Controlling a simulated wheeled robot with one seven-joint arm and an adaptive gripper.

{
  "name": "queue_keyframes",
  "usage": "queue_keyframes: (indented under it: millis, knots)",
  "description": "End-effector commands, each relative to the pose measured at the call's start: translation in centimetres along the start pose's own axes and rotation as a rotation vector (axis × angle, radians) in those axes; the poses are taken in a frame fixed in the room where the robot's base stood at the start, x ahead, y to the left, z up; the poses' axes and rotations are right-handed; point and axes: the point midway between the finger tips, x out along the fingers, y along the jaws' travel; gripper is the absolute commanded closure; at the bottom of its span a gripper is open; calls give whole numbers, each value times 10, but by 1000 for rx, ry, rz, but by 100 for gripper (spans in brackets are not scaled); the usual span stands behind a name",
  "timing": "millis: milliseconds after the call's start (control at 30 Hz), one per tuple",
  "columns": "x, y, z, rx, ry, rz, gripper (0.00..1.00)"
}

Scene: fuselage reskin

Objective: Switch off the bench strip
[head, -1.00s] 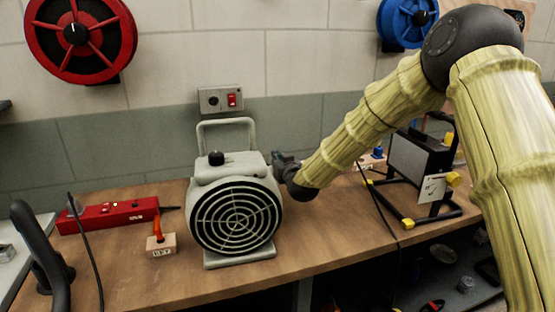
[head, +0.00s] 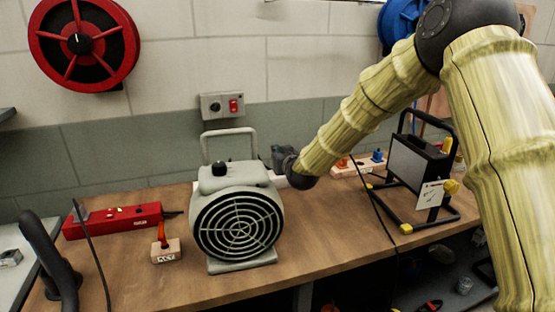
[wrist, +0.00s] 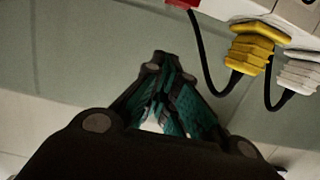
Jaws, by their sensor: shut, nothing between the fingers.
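A pale multi-socket strip (head: 345,172) lies on the bench behind the fan heater, partly hidden by my arm and the heater. Orange and blue plugs stand in its visible end. The wrist view shows a pale socket housing (wrist: 228,9) with yellow (wrist: 250,55) and white (wrist: 300,72) plugs and a red part (wrist: 182,3) at the top edge. A red strip (head: 112,221) with a small green light lies at the bench's left. I cannot tell which strip is meant. My gripper (wrist: 158,62) is shut and empty, apart from the plugs; in the head view it is just right of the heater.
The grey fan heater (head: 238,218) stands mid-bench, close left of my gripper. A wall plate (head: 222,105) with a red switch is above it. A work lamp (head: 415,175) stands at right. A small block (head: 166,254) with an orange piece sits at left.

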Motion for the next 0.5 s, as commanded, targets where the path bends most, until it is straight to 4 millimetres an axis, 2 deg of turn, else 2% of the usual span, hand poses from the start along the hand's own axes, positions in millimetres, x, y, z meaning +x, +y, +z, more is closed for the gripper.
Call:
queue_keyframes:
  millis: [500]
  knots:
    - [-77, 0, -12, -1, 0, 0, 100]
